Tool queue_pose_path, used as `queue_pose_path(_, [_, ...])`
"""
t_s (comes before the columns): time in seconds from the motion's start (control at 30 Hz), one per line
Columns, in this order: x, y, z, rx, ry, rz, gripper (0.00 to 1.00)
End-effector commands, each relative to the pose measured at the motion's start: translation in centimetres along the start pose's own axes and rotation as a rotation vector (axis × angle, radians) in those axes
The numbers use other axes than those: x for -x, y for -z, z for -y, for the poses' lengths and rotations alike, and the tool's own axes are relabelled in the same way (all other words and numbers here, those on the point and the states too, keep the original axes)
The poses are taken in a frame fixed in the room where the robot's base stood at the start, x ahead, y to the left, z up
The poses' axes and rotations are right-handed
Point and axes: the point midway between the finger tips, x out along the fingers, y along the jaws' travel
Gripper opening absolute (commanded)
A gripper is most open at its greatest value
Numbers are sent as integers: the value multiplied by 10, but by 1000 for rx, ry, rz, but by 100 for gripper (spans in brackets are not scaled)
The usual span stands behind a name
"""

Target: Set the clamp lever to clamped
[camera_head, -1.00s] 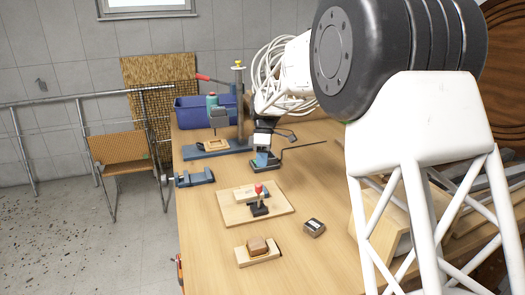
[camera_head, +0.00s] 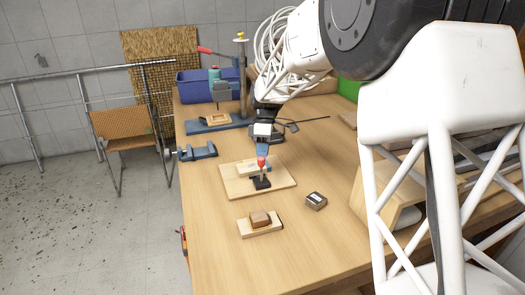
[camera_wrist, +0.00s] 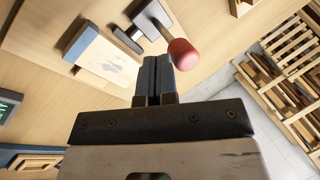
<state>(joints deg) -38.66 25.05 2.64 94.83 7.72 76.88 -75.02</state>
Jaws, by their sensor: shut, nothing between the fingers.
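The clamp (camera_head: 261,183) is a small black toggle clamp on a pale wooden board (camera_head: 284,187). Its lever has a red knob (camera_head: 262,162) and stands roughly upright in the head view. In the wrist view the red knob (camera_wrist: 184,53) is just right of and beyond my fingertips. The lever's shaft runs from the knob up-left to the clamp base (camera_wrist: 146,20). My gripper (camera_wrist: 157,62) is shut and empty, its two dark blue fingers together. In the head view my gripper (camera_head: 262,149) is right behind the knob and overlaps it. I cannot tell whether they touch.
A wooden workpiece (camera_wrist: 103,58) lies on the board beside the clamp. A small dark box (camera_head: 316,201) and a wooden block on a plate (camera_head: 260,219) lie nearer. A blue vise (camera_head: 198,152) is at left and a drill stand (camera_head: 242,80) behind. The bench front is mostly clear.

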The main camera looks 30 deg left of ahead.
Motion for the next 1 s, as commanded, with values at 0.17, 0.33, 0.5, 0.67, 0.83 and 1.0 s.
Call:
queue_pose_path(0.17, [0,0,0,0,-3,-1,0])
queue_pose_path(0.33, [0,-1,2,3,-19,-8,0])
queue_pose_path(0.5, [0,-2,4,7,-38,-16,0])
queue_pose_path(0.67, [0,-2,5,9,-50,-21,0])
queue_pose_path(0.83, [0,-3,7,12,-63,-27,0])
queue_pose_path(1.0, [-1,-4,9,15,-83,-35,0])
